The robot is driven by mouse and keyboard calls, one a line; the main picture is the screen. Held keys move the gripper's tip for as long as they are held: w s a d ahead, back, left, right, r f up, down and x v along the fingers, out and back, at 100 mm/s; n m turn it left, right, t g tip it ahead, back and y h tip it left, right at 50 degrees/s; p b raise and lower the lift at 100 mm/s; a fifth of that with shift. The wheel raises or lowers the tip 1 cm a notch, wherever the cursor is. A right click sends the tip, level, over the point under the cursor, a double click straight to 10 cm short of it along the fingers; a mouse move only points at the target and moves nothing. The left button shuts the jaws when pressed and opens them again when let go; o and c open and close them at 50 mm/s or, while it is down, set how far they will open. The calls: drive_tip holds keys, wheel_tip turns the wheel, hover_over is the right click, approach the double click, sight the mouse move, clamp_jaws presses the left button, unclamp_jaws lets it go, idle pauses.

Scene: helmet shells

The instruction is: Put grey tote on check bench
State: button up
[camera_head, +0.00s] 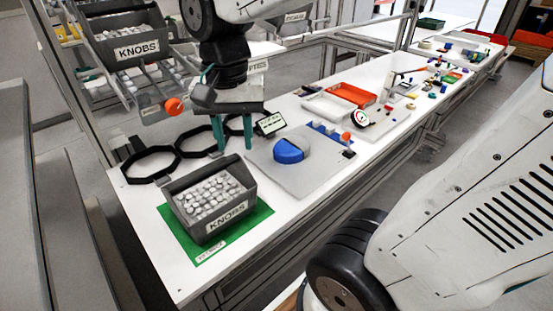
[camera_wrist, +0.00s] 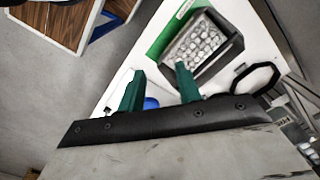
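A grey tote (camera_head: 240,218) labelled KNOBS, filled with white knobs, stands upright on a green mat (camera_head: 262,211) at the near end of a white bench (camera_head: 165,262). In the wrist view the tote (camera_wrist: 222,64) lies just beyond my fingers. My gripper (camera_head: 233,143) is open and empty, its two green fingers apart and pointing down. It is above the bench, behind the tote in the head view and apart from it. The fingers also show in the wrist view (camera_wrist: 160,72). Which surface is the check bench, I cannot tell.
Another grey KNOBS tote (camera_head: 125,42) sits on a rack at upper left. Black ring frames (camera_head: 152,162) lie behind the tote on the bench. A blue shell (camera_head: 289,150) rests on a grey board (camera_head: 312,176). Red and white trays and small parts stand farther along.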

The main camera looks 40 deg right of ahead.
drive_tip(key=s+d+n+t, duration=0.1)
drive_tip(key=s+n, duration=0.6)
drive_tip(key=s, duration=0.3)
drive_tip(key=shift+d+f+n+t, duration=0.3)
drive_tip(key=shift+d+f+n, duration=0.1)
drive_tip(key=shift+f, duration=0.05)
